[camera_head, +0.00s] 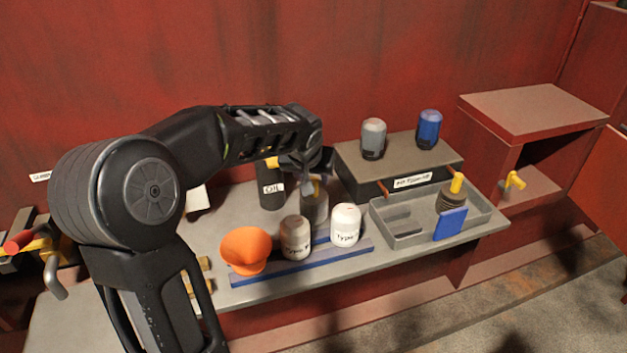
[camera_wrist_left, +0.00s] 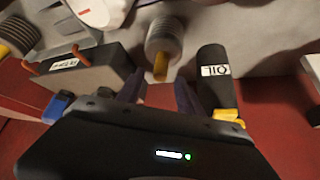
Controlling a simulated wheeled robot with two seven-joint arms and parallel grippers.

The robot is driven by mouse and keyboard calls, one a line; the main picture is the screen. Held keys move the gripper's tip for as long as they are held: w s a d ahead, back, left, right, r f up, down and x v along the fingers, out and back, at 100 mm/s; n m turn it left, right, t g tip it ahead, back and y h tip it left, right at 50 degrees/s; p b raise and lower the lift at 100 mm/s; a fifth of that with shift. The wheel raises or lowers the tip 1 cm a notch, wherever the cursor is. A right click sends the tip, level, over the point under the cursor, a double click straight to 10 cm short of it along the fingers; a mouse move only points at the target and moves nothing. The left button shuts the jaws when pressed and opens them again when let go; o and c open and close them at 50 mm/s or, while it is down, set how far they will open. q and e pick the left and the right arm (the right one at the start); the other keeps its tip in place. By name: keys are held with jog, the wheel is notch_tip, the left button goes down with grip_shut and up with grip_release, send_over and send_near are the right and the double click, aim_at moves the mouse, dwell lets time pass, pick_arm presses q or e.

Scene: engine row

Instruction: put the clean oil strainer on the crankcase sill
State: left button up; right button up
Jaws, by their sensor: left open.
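A light grey ribbed cylinder with a yellow grip (camera_wrist_left: 163,42), which looks like the clean strainer, stands on the bench. In the head view its grey body (camera_head: 315,209) shows below my left gripper (camera_head: 306,180). My left gripper's fingers (camera_wrist_left: 160,84) are open, apart on either side of the yellow grip's line; I cannot tell whether they touch it. A darker ribbed strainer with a yellow grip (camera_head: 452,194) stands in the grey tray (camera_head: 402,242). The red opening at right, probably the crankcase, has a flat sill (camera_head: 537,184). My right gripper is not in view.
A black oil bottle (camera_head: 271,196) stands close beside the grey strainer. An orange funnel (camera_head: 246,250) and two labelled canisters (camera_head: 345,226) stand in front. A yellow-handled part (camera_head: 513,181) is at the opening.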

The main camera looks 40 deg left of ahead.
pick_arm(q)
jog(key=v, duration=0.8)
jog(key=shift+r, duration=0.2)
jog(key=shift+s, duration=0.15)
